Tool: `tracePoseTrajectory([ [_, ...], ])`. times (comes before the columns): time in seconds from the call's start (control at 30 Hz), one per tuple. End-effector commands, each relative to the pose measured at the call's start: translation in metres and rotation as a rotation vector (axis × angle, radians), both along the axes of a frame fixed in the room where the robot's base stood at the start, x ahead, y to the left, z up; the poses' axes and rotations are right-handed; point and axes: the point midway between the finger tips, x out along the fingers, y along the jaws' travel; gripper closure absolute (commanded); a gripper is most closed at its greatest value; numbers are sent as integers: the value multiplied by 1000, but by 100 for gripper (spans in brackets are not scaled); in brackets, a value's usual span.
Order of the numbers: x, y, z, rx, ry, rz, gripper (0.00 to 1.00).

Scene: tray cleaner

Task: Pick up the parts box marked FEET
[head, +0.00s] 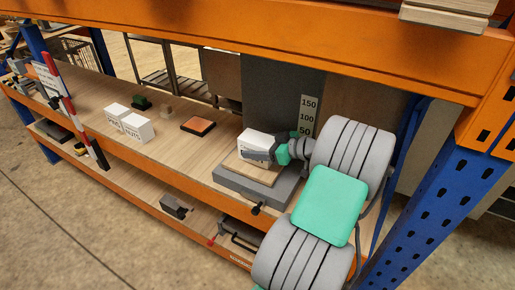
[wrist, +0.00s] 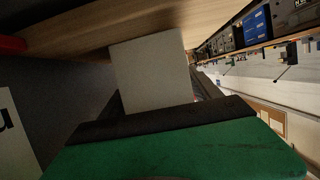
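A white parts box (head: 257,141) is at my gripper (head: 262,154), over a wooden board on a grey platform at the right end of the shelf. Its marking is mostly hidden by a finger, so I cannot read it. In the wrist view the box (wrist: 150,72) shows as a plain pale face ahead of my green and black gripper (wrist: 155,108). The dark fingers lie along both sides of the box and look closed on it. I cannot tell whether its underside touches the board.
Two white boxes (head: 136,127) with printed names stand left on the shelf. An orange-topped tray (head: 198,126) and a small dark green item (head: 141,102) are nearby. An orange beam (head: 250,45) crosses above, and a blue post (head: 435,200) stands right. A height scale (head: 307,116) is behind my gripper.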

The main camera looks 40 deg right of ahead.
Motion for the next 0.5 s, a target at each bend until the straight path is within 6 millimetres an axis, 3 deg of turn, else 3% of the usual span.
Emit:
tracePoseTrajectory([
  [0.5, 0, 0, 0, 0, 0, 0, 71],
])
